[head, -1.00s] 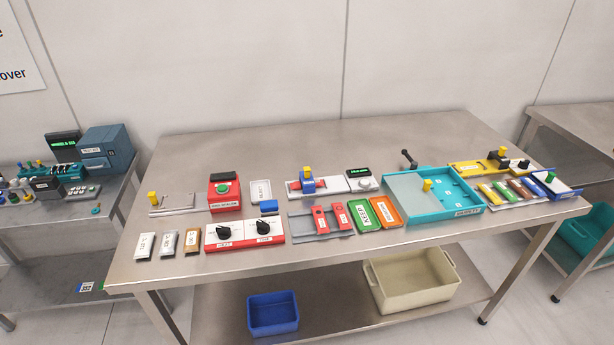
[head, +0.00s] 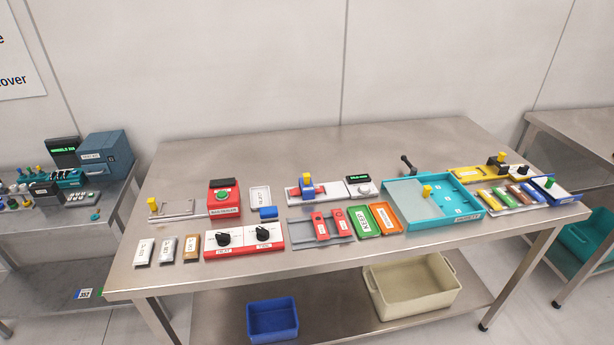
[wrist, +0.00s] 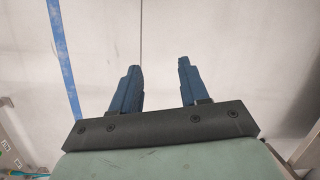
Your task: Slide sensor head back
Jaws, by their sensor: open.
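A blue block with a yellow top (head: 307,183) sits on a pale rail unit with red parts on either side, at the back middle of the table in the head view. It looks like the sensor head, but I can read no label on it. A small unit with a green-lit display (head: 358,179) and a round knob adjoins the rail's right end. My gripper (wrist: 158,66) shows only in the wrist view. Its two blue fingers are apart with nothing between them, facing a pale wall. It is away from the sensor head.
A red sealer box (head: 223,199) stands left of the rail. A red-and-white two-knob panel (head: 244,239) lies in front. A teal tray (head: 462,206) is to the right. Green and orange cards lie between. The steel table's back strip (head: 290,153) is bare.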

